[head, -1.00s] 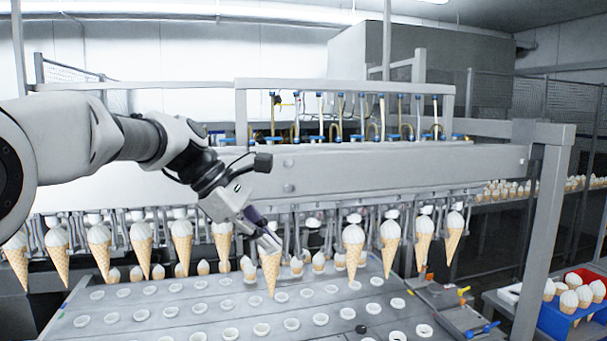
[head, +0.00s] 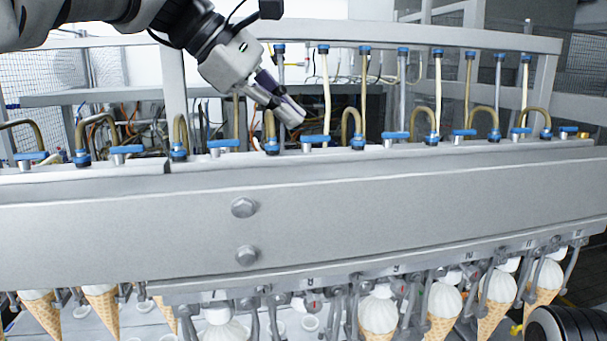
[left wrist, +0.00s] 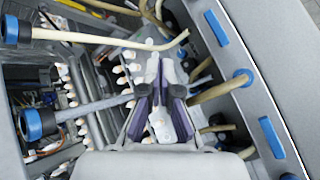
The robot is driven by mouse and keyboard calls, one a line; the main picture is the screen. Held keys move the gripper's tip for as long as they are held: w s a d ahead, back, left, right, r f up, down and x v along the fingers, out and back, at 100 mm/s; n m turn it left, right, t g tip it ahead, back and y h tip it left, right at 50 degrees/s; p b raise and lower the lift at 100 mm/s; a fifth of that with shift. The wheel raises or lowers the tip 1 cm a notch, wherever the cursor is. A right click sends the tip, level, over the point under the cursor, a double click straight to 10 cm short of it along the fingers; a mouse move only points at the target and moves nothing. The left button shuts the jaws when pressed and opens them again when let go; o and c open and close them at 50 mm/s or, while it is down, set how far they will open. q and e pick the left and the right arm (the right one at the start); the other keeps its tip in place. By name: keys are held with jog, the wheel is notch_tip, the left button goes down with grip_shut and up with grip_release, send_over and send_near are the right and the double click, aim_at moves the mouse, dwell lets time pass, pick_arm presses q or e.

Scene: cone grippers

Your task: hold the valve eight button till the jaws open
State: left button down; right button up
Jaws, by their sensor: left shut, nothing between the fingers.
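My left gripper (head: 291,112) is shut and empty, just above the beam's top edge. In the left wrist view its fingers (left wrist: 158,72) are together. Blue-handled valves line the beam top; one blue handle (head: 316,140) is just below and right of the fingertips, and I cannot tell whether they touch. Another blue handle (head: 223,144) is to the left. Which is valve eight I cannot tell; the small marks on the lower rail are too small to read surely. Jaws under the rail hold cones, such as one with a white top (head: 378,312).
The wide grey beam (head: 400,200) crosses the whole view below the gripper. Upright hoses (head: 325,90) and bent brass tubes (head: 352,120) stand close to the fingers. A grey frame bar (head: 420,36) runs behind and above.

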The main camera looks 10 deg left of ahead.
pick_arm(q)
notch_tip(320, 180, down, 3)
jog(key=shift+w+f, duration=0.1)
jog(key=shift+f, duration=0.1)
jog(key=f, duration=0.2)
jog(key=s+f+b, duration=0.1)
jog(key=shift+f, duration=0.35)
jog(key=shift+s+f+b, duration=0.1)
jog(key=shift+f+b, duration=0.2)
jog(key=shift+f, duration=0.25)
jog(key=shift+w+f, duration=0.2)
jog(key=shift+w, duration=0.25)
jog(key=shift+s+r, duration=0.15)
jog(key=shift+s, duration=0.15)
pick_arm(e)
jog(key=shift+f, duration=0.75)
